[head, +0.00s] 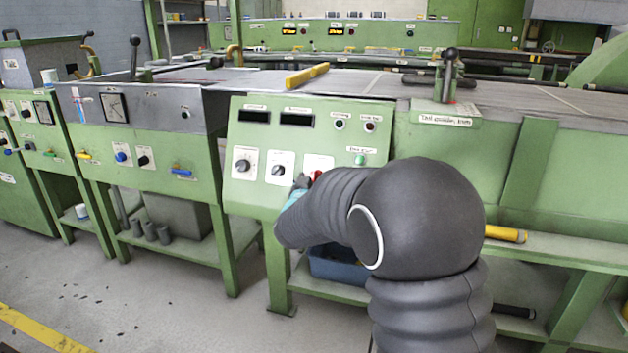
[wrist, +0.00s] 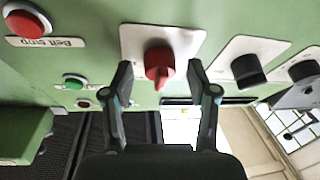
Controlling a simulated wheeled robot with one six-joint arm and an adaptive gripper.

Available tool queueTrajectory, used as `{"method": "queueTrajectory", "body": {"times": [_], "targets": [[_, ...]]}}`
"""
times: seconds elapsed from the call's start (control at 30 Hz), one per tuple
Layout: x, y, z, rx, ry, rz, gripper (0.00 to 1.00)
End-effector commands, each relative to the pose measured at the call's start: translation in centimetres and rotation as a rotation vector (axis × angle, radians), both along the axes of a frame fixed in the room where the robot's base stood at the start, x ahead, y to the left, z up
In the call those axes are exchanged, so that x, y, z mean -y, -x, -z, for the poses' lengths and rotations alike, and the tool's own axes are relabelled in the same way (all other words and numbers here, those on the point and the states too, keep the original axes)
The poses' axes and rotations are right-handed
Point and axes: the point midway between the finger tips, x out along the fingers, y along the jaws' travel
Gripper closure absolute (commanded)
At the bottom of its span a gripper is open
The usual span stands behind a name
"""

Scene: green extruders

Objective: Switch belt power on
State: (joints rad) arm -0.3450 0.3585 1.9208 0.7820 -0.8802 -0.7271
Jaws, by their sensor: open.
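A red rotary knob (wrist: 159,61) sits on a white plate on the green panel, in the upper middle of the wrist view. It also shows in the head view (head: 317,175), partly hidden by my arm. My gripper (wrist: 160,72) is open, one finger to each side of the knob in the wrist view, with clear gaps. I cannot tell how far the fingertips are from the panel. In the head view my gripper (head: 301,183) is mostly hidden at the panel front. A red button labelled "Belt stop" (wrist: 26,20) is at the upper left of the wrist view.
Two black knobs on white plates (wrist: 248,71) (wrist: 304,70) sit right of the red knob in the wrist view. A green button (wrist: 74,81) is to its left. In the head view a blue bin (head: 335,264) is under the panel; open floor is at front left.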

Motion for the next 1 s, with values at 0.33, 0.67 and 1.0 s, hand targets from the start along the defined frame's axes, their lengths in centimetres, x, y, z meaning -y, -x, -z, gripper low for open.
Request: {"method": "queueTrajectory", "body": {"times": [0.33, 0.67, 1.0], "targets": [[-0.02, 0.03, 0.03, 0.000, 0.000, 0.000, 0.81], [-0.06, 0.02, 0.08, 0.003, -0.012, 0.004, 1.00], [-0.27, -0.08, 0.33, 0.055, -0.155, 0.065, 1.00]]}}
